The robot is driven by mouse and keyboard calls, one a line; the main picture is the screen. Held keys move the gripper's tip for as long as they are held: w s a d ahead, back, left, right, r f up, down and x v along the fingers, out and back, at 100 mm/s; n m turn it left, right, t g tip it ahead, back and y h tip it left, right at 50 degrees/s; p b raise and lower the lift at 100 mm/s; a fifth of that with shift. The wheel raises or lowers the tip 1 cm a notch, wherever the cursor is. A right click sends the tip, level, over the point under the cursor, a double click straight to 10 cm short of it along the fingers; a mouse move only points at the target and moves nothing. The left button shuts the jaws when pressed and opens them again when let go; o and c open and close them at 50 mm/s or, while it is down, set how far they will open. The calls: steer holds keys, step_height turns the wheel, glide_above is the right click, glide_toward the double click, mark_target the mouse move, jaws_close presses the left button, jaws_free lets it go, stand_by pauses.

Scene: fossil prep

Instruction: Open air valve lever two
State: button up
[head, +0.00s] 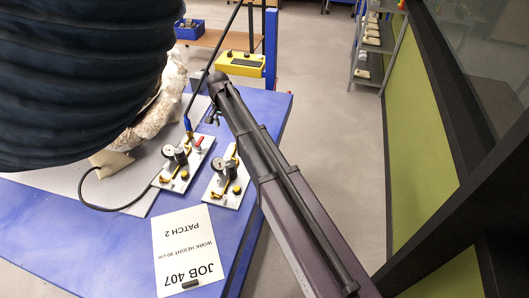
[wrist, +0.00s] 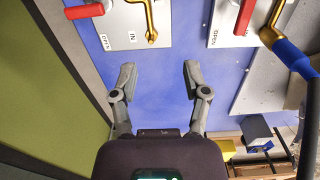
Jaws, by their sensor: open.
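Two pale valve panels lie on the blue table, each with a gauge and brass pipework. The left panel (head: 186,172) has a red lever (head: 199,143) at its far edge; the right panel (head: 228,187) is partly hidden by my arm. My gripper (wrist: 159,72) is open and empty, over blue table surface, apart from both levers.
A blue-ended hose (wrist: 295,60) joins the brass pipe beside the right panel in the wrist view. A fossil block (head: 150,115) and a JOB 407 sheet (head: 188,250) lie on the table (head: 120,222). A shelf rack (head: 378,45) stands beyond clear floor.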

steer(key=s+d+f+n+b, duration=0.1)
steer(key=s+d+f+b, duration=0.1)
steer(key=s+d, duration=0.3)
steer(key=s+d+f+n+b, duration=0.1)
steer(key=s+d+f+b, duration=0.1)
steer(key=s+d, duration=0.3)
steer(key=d, duration=0.4)
steer(key=shift+s+d+f, duration=0.3)
steer(key=shift+d+f, duration=0.05)
steer(key=shift+d, duration=0.05)
steer(key=s+d+n, duration=0.2)
steer(key=s+d, duration=0.9)
steer(key=s, duration=0.4)
steer(key=shift+d, duration=0.4)
stand_by(0.6)
